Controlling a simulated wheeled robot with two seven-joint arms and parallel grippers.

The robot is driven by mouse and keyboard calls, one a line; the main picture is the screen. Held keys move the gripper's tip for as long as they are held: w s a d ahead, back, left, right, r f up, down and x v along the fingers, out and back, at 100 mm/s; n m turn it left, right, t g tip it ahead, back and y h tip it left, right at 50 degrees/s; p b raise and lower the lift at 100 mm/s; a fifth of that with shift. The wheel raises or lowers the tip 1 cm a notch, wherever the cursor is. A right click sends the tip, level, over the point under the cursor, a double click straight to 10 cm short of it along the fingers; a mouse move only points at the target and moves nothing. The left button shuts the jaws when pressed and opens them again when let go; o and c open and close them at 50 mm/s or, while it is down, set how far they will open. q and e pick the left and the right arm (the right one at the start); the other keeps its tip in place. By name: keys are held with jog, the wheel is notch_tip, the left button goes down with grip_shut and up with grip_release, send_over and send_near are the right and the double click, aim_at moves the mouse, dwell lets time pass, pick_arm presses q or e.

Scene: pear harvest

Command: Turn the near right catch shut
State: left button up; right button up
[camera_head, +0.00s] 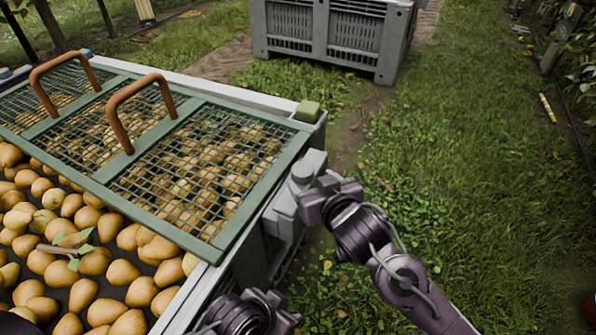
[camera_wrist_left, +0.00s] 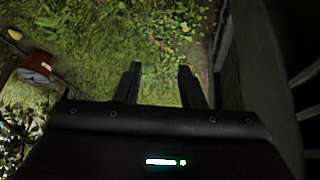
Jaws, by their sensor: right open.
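The pear bin (camera_head: 215,285) stands at the left of the head view, with a green mesh lid (camera_head: 195,115) lying over its far part. My right gripper (camera_head: 316,188) is open at the bin's right edge, over pale grey parts (camera_head: 287,214) where the near right catch seems to be. The catch is partly hidden, and I cannot tell its turn or whether the fingers touch it. My left gripper (camera_head: 245,313) is low beside the bin; its fingers (camera_wrist_left: 159,85) stand apart and empty over grass.
Loose pears (camera_head: 95,262) and a leafy twig fill the bin's near part. Two brown handles (camera_head: 133,112) rise from the lid. A grey bin (camera_head: 335,35) stands behind. Grass to the right is open. The left wrist view shows a red container (camera_wrist_left: 38,66) at left.

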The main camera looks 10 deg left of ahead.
aim_at(306, 174)
jog(key=x, duration=0.2)
jog(key=shift+w+a, duration=0.15)
jog(key=shift+w, duration=0.1)
jog(key=b+x, duration=0.1)
jog(key=x, duration=0.3)
jog(key=shift+w+a+f, duration=0.15)
jog(key=shift+w+f, duration=0.05)
jog(key=shift+w, duration=0.05)
pick_arm(q)
jog(key=w+d+r+t+h, duration=0.1)
jog(key=w+d+r+t, duration=0.1)
jog(key=w+r+t, duration=0.2)
jog(key=shift+w+d+r+h, duration=0.2)
jog(key=shift+w+r+h, duration=0.2)
jog(key=shift+w+r, duration=0.45)
jog(key=shift+w+f, duration=0.15)
pick_arm(e)
jog(key=shift+c, duration=0.4)
jog(key=c, duration=1.3)
